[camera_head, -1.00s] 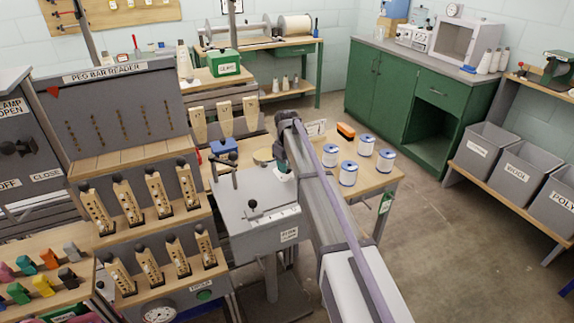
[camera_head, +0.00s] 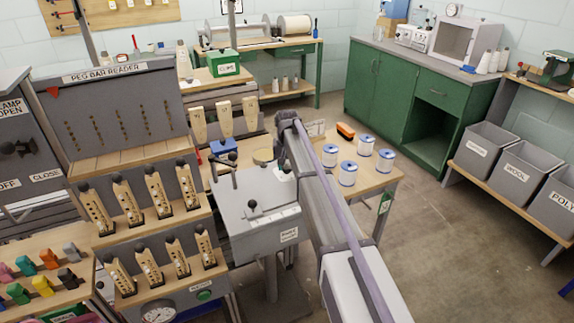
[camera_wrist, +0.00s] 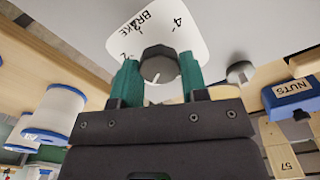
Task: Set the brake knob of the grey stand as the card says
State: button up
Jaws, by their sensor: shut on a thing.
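The grey stand (camera_head: 258,232) is in the middle of the head view, with a black lever and a small scale on its top. In the wrist view the dark brake knob (camera_wrist: 160,61) sits on a white dial plate (camera_wrist: 186,40) marked BRAKE, with a 4 and a 2 legible. The knob's white pointer line faces the bottom of the wrist picture, towards my gripper. My gripper (camera_wrist: 157,77) is shut on the knob, one green finger on each side. In the head view my arm hides most of the gripper.
White spools with blue rims (camera_head: 348,173) and an orange item (camera_head: 346,131) stand on the wooden table right of my arm. Peg bars (camera_head: 127,201) fill racks at left. Open floor lies at right.

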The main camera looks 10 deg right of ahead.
aim_at(287, 166)
dwell(0.3)
jog(key=o, duration=0.9)
jog(key=shift+r, duration=0.1)
notch_tip(287, 166, up, 11)
jog(key=p, duration=1.1)
jog(key=shift+f, duration=0.2)
jog(key=s+n, duration=0.1)
jog(key=s, duration=1.7)
jog(key=s+n, duration=0.1)
jog(key=s, duration=1.8)
jog(key=shift+a, duration=0.1)
